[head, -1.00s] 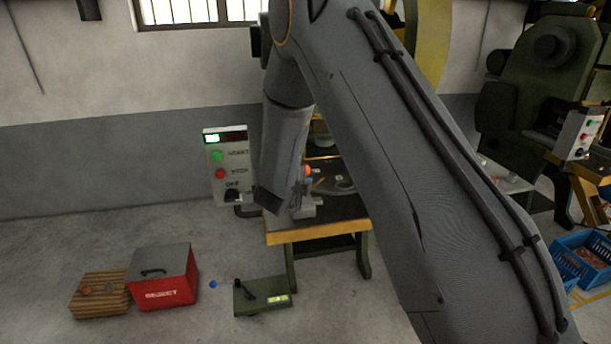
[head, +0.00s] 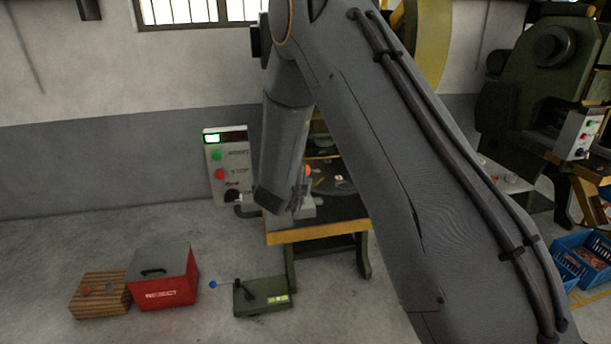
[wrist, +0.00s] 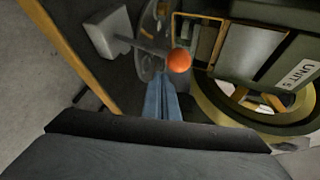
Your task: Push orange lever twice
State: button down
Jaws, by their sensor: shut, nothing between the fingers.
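The orange lever's ball knob (wrist: 179,61) is in the upper middle of the wrist view, on a grey rod (wrist: 142,46) that runs left to a pale block (wrist: 110,33). In the head view a small part of the orange knob (head: 308,171) shows beside my arm, above the press table. My gripper (wrist: 162,88) is shut and empty, its bluish fingers ending just below the knob in the wrist view. I cannot tell whether the fingertips touch the knob. In the head view my gripper (head: 299,203) is mostly hidden by my wrist.
A press table (head: 318,232) with a yellow edge stands under my gripper. A control box (head: 228,168) with green and red buttons is left of it.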

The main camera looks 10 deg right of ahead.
jog(key=shift+w, duration=0.1)
dwell(0.5)
jog(key=shift+w+r, duration=0.1)
jog(key=shift+w, duration=0.25)
jog(key=shift+w+r+b, duration=0.25)
jog(key=shift+w+b, duration=0.1)
jog(key=shift+w, duration=0.75)
jog(key=shift+w+r+b, duration=0.25)
jog(key=shift+w+b, duration=0.1)
jog(key=shift+w, duration=0.8)
jog(key=shift+w+r+b, duration=0.25)
jog(key=shift+w+b, duration=0.1)
jog(key=shift+w, duration=0.75)
dwell(3.7)
